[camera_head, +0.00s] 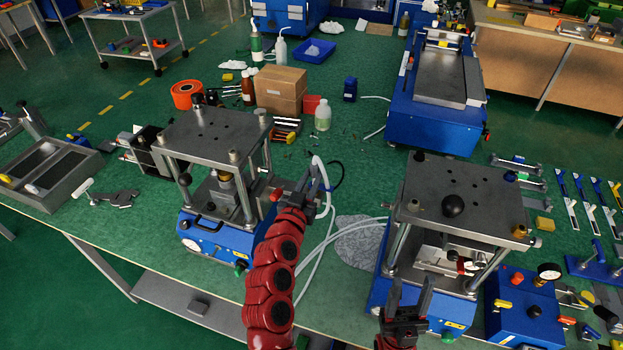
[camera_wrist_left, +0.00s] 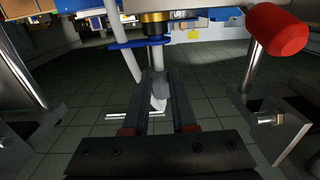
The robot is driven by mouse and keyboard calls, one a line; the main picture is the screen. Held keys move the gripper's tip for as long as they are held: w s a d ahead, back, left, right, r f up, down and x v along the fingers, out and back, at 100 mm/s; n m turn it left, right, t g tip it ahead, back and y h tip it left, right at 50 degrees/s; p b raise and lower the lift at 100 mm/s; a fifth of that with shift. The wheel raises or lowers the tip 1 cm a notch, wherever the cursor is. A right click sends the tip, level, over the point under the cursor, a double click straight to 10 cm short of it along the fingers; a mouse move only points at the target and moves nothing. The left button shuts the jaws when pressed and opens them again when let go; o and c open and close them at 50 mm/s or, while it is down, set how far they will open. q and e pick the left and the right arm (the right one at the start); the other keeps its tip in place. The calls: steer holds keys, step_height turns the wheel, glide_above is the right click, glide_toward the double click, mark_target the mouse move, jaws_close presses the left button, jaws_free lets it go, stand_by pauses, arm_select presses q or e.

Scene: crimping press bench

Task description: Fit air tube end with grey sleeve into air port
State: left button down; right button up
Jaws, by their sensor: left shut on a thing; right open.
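My left gripper (camera_head: 304,182) is shut on the white air tube (camera_head: 327,182), just right of the left press (camera_head: 214,140). In the left wrist view its fingers (camera_wrist_left: 161,100) close around a grey piece (camera_wrist_left: 159,82), which looks like the sleeve. A pale tube length shows above and below the fingers. A blue ring (camera_wrist_left: 139,43) and a brass-coloured fitting (camera_wrist_left: 156,17) are above; I cannot tell whether either is the air port. My right gripper (camera_head: 409,295) is open and empty, in front of the right press (camera_head: 458,203).
White hoses (camera_head: 345,234) run across the green bench between the presses, by a grey crumpled cloth (camera_head: 360,247). A red knob (camera_wrist_left: 276,32) sits close on the right in the left wrist view. A cardboard box (camera_head: 280,88) and bottles stand behind. A gauge unit (camera_head: 525,312) is at right.

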arm_select(q)
steer(key=shift+f+b, duration=1.45)
steer(key=shift+f, duration=0.1)
steer(key=c, duration=0.6)
jaws_free()
steer(key=shift+c, duration=0.2)
steer(key=p+v, duration=0.2)
steer(key=v, duration=1.5)
steer(key=shift+s, duration=0.2)
